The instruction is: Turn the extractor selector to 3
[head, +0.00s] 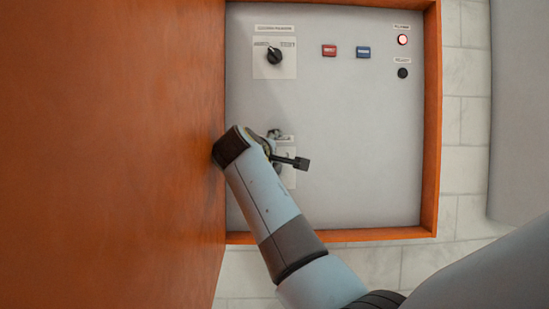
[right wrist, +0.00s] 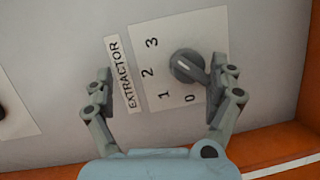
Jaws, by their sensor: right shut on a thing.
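The extractor selector (right wrist: 188,66) is a round dark grey knob with a lever toward the lower right. Its plate (head: 289,180) is low on the grey panel, largely hidden by my arm in the head view. The numbers 0, 1, 2 and 3 run around the knob beside the EXTRACTOR label (right wrist: 121,72). The white mark points left, toward the side of 2 and 3; its exact position is unclear. My right gripper (right wrist: 165,88) is shut on the selector, with its right finger against the lever and its left finger by the label. My left gripper is out of view.
Another black selector (head: 274,56) is at the panel's upper left. An orange frame (head: 432,120) borders the panel.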

